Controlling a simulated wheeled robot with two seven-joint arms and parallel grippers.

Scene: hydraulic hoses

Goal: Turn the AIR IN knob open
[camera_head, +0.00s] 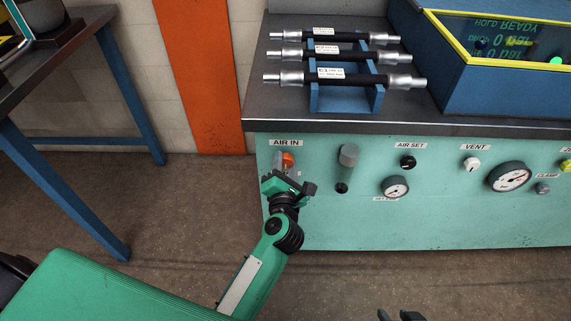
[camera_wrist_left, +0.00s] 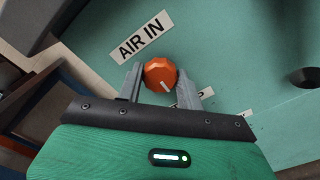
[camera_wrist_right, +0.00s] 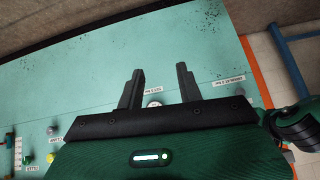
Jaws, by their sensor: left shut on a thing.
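The orange AIR IN knob (camera_head: 288,159) sits on the teal panel below its AIR IN label (camera_head: 285,142). In the left wrist view the knob (camera_wrist_left: 160,74) shows a white mark pointing toward the lower right of that picture. My left gripper (camera_wrist_left: 158,80) is shut on the knob, one finger on each side. In the head view the left gripper (camera_head: 289,174) partly hides the area just below the knob. My right gripper (camera_wrist_right: 160,72) is open and empty in front of the panel; only its fingertips show at the bottom of the head view (camera_head: 400,315).
Right of the knob are a clear cylinder (camera_head: 347,165), a gauge (camera_head: 395,187), the black AIR SET knob (camera_head: 408,162), the white VENT knob (camera_head: 471,164) and a larger gauge (camera_head: 510,177).

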